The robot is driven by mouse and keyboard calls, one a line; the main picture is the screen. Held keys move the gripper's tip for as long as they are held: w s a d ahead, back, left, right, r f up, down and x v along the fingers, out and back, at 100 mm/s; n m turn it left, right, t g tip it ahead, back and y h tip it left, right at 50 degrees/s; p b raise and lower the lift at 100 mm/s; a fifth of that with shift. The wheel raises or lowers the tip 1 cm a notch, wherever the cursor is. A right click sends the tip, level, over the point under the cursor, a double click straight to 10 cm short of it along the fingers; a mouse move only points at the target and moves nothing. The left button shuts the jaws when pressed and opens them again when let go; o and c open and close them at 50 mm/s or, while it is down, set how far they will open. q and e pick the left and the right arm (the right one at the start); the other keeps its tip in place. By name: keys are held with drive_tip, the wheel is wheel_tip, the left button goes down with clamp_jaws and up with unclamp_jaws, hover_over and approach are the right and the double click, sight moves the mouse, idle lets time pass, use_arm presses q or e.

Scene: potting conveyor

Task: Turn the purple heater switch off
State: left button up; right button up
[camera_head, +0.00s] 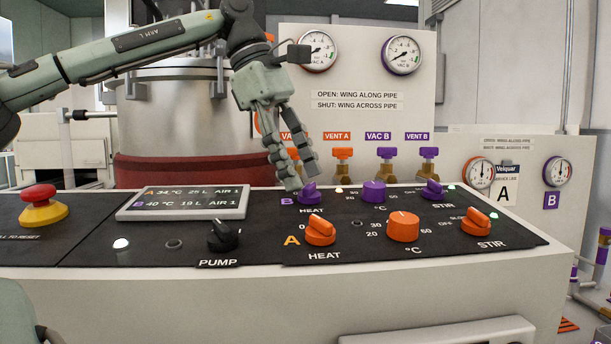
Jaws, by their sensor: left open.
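The purple heater switch (310,194) is the HEAT knob in row B on the black control panel, left of the purple temperature knob. My left gripper (291,181) reaches down from above, with its fingertips just left of and over the switch. The fingers are apart and hold nothing that I can see. One fingertip overlaps the switch's left side in the picture; I cannot tell whether it touches. A small lamp (339,190) right of the switch looks lit. My right gripper does not show.
The orange HEAT knob (320,230) sits just in front. The purple temperature knob (374,191) and purple STIR knob (433,190) stand to the right. A tilted display (186,202) lies left, with a red stop button (41,204) beyond it. Valves and gauges stand behind.

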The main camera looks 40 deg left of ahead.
sight(309, 192)
use_arm(q)
drive_tip(key=shift+x, duration=0.9)
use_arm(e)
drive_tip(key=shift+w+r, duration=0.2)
use_arm(q)
drive_tip(key=c, duration=1.2)
drive_tip(key=shift+o, duration=0.2)
drive_tip(key=n+t+b, duration=0.1)
drive_tip(key=n+b, duration=0.1)
drive_tip(key=n, duration=0.1)
drive_tip(key=shift+s+d+y, duration=0.1)
drive_tip(key=shift+y, duration=0.2)
drive_tip(key=n+t+y+b, duration=0.1)
drive_tip(key=n+b, duration=0.1)
drive_tip(key=n, duration=0.1)
drive_tip(key=n+t+y+b, duration=0.1)
drive_tip(key=n+b, duration=0.1)
drive_tip(key=n, duration=0.2)
drive_tip(key=shift+s+d+y, duration=0.15)
drive_tip(key=shift+d+y, duration=0.05)
drive_tip(key=shift+y, duration=0.2)
drive_tip(key=shift+d+n+t+y+b, duration=0.1)
drive_tip(key=shift+n+t+y+b, duration=0.25)
drive_tip(key=shift+n, duration=0.65)
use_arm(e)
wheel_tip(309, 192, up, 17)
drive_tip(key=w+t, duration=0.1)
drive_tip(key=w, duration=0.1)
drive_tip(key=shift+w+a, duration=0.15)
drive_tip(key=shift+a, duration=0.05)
